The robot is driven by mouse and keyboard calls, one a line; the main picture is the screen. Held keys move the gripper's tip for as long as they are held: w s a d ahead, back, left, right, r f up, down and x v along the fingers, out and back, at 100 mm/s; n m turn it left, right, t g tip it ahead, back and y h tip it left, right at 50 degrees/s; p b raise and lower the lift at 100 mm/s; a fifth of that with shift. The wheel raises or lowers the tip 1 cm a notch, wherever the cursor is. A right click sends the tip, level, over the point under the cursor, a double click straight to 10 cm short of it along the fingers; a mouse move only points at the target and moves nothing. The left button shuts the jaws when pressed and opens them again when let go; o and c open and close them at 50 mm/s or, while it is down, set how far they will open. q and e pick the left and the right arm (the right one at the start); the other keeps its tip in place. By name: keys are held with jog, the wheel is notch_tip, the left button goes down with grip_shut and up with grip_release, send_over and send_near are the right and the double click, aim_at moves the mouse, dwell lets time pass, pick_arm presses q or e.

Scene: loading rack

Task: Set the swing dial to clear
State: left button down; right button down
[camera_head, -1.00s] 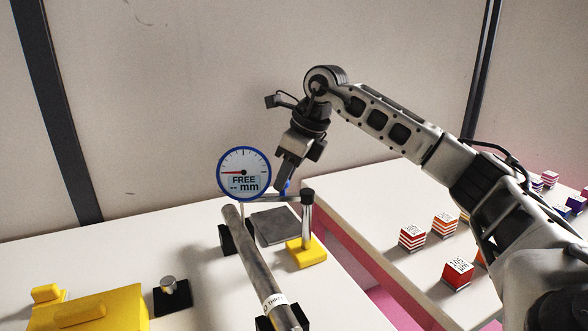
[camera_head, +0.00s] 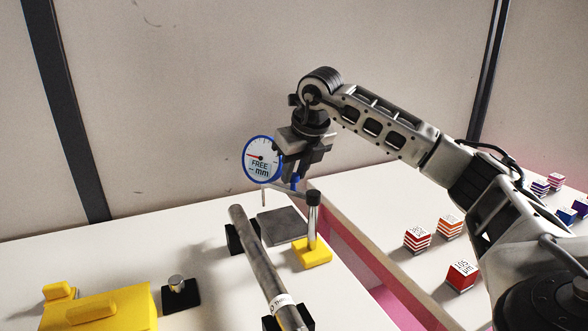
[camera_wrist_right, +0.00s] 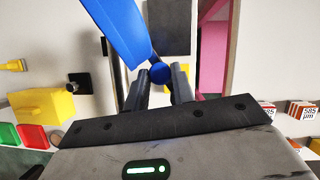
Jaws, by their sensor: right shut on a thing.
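My right gripper (camera_head: 293,174) is shut on the dial's small blue knob, right of the face. The wrist view shows the blue dial body (camera_wrist_right: 118,28) edge-on and the knob (camera_wrist_right: 160,72) between the fingertips. My left gripper is not in view.
The bar lies on black supports. A grey plate (camera_head: 283,226) lies behind it, left of the post. A yellow block (camera_head: 115,308) and a black-based metal knob (camera_head: 178,293) are at front left. Several striped cubes (camera_head: 461,276) stand on the right table, across a pink-sided gap.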

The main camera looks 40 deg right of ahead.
jog(key=shift+r, duration=0.1)
dwell(0.3)
jog(key=c, duration=1.2)
grip_release()
jog(key=p+v, duration=0.1)
jog(key=v, duration=1.5)
